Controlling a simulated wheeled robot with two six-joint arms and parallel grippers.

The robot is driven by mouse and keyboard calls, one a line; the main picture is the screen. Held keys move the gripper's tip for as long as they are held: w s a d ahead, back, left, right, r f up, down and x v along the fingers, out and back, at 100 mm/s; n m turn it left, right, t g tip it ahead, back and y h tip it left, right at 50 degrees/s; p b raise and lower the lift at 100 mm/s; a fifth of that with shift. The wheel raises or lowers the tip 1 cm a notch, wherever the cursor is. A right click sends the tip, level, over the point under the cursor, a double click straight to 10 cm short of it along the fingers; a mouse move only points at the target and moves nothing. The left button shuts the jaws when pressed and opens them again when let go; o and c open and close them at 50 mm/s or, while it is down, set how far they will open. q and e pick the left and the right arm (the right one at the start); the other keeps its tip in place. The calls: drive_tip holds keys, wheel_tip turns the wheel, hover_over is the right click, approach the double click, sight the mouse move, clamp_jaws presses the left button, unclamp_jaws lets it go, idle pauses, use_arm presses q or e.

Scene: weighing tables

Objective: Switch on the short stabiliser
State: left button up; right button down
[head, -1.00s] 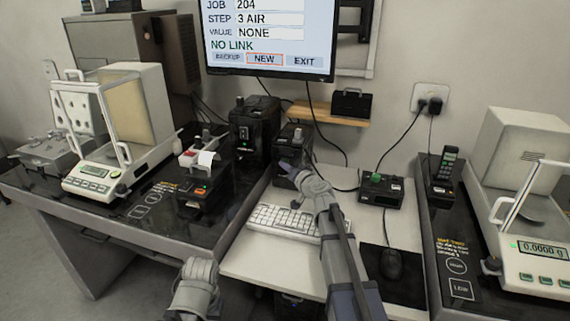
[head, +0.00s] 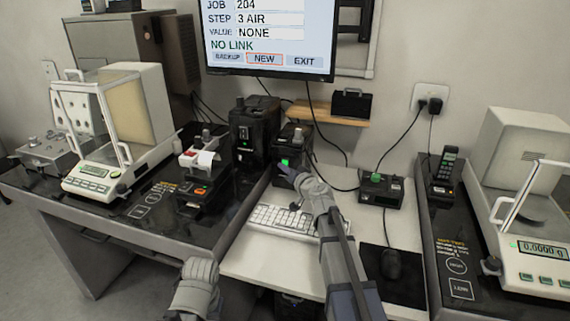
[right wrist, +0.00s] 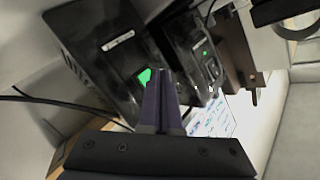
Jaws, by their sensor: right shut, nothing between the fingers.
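The short stabiliser (head: 296,141) is a black box with a knob on top, standing at the back of the white desk, right of the taller one. Its front switch (head: 285,162) glows green. In the right wrist view the short stabiliser (right wrist: 92,32) fills the upper left, and the green switch (right wrist: 143,76) shows just left of my fingertips. My right gripper (head: 283,172) is shut and empty, its purple fingers (right wrist: 160,74) close in front of the switch; I cannot tell whether they touch it. Of my left arm only a grey link shows; its gripper is not visible.
The taller black stabiliser (head: 255,122) stands left, with a small lit indicator. A keyboard (head: 285,221) lies below my right arm. A black box (head: 381,187) and a mouse (head: 391,263) are to the right. The monitor (head: 270,38) hangs above.

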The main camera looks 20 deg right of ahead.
drive_tip(key=s+a, duration=0.2)
drive_tip(key=s, duration=0.1)
drive_tip(key=s+a, duration=0.1)
drive_tip(key=s, duration=0.1)
drive_tip(key=shift+a, duration=0.15)
